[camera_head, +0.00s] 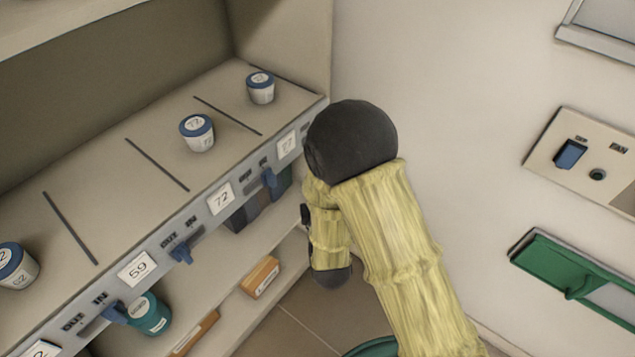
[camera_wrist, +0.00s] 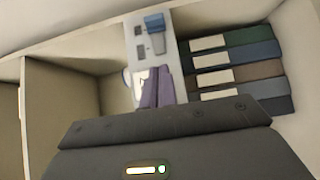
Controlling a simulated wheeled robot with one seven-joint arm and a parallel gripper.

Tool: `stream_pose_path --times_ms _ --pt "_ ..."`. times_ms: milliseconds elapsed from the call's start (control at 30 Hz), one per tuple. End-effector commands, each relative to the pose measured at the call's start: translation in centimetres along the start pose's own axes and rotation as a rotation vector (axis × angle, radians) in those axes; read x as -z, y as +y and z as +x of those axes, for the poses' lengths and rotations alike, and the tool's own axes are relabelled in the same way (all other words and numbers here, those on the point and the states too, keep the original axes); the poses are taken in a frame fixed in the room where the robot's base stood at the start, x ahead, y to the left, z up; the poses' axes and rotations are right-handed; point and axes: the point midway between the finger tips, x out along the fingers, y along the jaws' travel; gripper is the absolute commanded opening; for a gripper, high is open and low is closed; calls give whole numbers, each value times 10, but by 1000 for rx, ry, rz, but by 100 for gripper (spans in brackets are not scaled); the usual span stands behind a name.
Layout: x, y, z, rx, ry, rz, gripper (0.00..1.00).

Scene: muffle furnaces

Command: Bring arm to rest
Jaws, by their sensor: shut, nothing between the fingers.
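My arm (camera_head: 405,255), pale yellow and bamboo-like with a dark rounded elbow (camera_head: 352,140), is bent in front of the right end of the shelf unit in the head view. Its far part folds back down beside the lower shelf. My gripper (camera_wrist: 157,80) shows in the wrist view as two purple fingers set together above the dark wrist housing (camera_wrist: 165,145). It is shut and empty. The fingers point toward the shelf front, apart from the folders as far as I can tell. In the head view the gripper is mostly hidden behind the arm.
The shelf (camera_head: 130,195) holds blue-lidded jars (camera_head: 197,133) in marked bays, with blue sliders (camera_head: 181,253) along its edge. Below are a teal jar (camera_head: 150,313), an orange box (camera_head: 261,277) and several folders (camera_wrist: 235,77). A wall panel (camera_head: 590,160) is at right.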

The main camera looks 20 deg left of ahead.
Motion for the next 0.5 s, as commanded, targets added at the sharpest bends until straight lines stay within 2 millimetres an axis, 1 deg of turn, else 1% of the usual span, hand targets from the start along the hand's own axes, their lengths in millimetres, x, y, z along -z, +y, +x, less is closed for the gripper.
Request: stream_pose_path --times_ms 400,500 --pt "-2 0 1 0 -3 1 0" --pt "-7 1 3 12 -12 18 0"
